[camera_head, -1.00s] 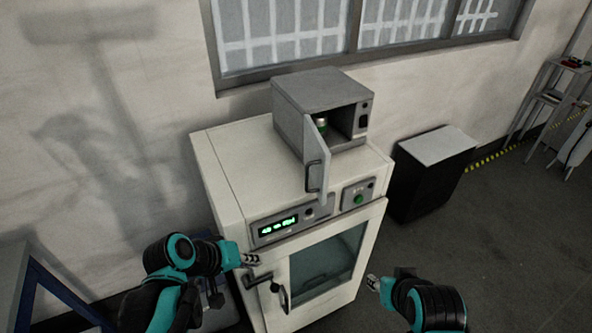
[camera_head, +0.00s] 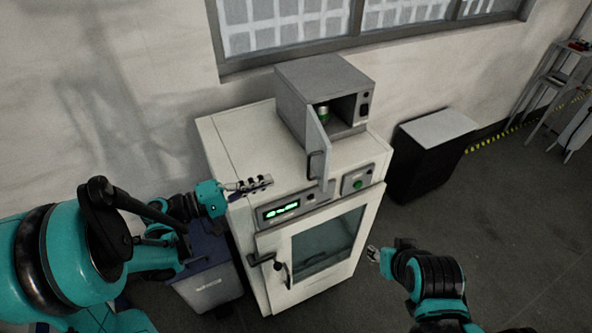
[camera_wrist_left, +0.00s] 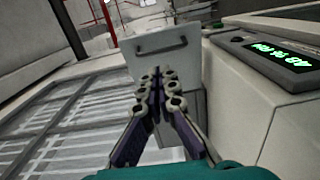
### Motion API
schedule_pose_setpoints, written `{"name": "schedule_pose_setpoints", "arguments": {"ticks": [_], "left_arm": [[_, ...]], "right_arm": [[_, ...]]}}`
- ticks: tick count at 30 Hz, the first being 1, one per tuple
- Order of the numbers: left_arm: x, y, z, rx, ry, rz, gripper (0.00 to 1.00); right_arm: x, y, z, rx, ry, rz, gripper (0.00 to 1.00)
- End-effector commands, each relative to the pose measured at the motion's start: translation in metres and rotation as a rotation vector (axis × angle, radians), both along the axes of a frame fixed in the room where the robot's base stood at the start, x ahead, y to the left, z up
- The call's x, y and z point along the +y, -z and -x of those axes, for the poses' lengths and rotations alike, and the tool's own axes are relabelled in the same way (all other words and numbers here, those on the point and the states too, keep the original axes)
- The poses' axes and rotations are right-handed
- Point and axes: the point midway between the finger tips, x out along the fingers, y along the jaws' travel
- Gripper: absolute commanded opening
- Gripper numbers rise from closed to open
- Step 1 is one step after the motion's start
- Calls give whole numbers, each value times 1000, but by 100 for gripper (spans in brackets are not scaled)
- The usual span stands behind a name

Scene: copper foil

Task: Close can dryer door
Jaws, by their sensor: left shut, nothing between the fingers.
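The can dryer is a small grey box (camera_head: 300,100) on top of a white cabinet. Its door (camera_head: 318,140) stands open, swung toward the front, with a dark handle. A green can (camera_head: 323,112) shows inside it. In the left wrist view the door (camera_wrist_left: 163,52) is ahead, its handle near the top. My left gripper (camera_head: 268,181) is shut and empty, left of the door and apart from it, over the cabinet's left edge; its fingers (camera_wrist_left: 160,80) also show in the left wrist view. My right gripper (camera_head: 373,254) is low, right of the cabinet front; its jaw state is unclear.
The white cabinet (camera_head: 235,143) has a green display (camera_head: 282,209), a glass door and a lower handle. A black bin with a pale top (camera_head: 437,125) stands to its right. A grey-blue box (camera_head: 205,290) sits at lower left. The wall and window are behind.

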Motion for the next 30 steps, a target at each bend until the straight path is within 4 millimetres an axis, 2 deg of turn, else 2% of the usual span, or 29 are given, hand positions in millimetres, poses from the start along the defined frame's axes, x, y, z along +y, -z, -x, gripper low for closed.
{"name": "schedule_pose_setpoints", "arguments": {"ticks": [1,6,12,18,30], "left_arm": [[-12,1,-5,0,6,0,0],[-43,1,-23,1,5,-1,0],[-69,1,-37,0,3,-1,0],[-80,1,-44,0,-1,-2,0],[-82,1,-44,0,-1,-2,0]], "right_arm": [[0,1,0,0,0,0,40],[0,2,0,0,0,0,40],[0,3,0,0,0,0,40],[0,4,0,0,0,0,40],[0,4,0,0,0,0,40]]}}
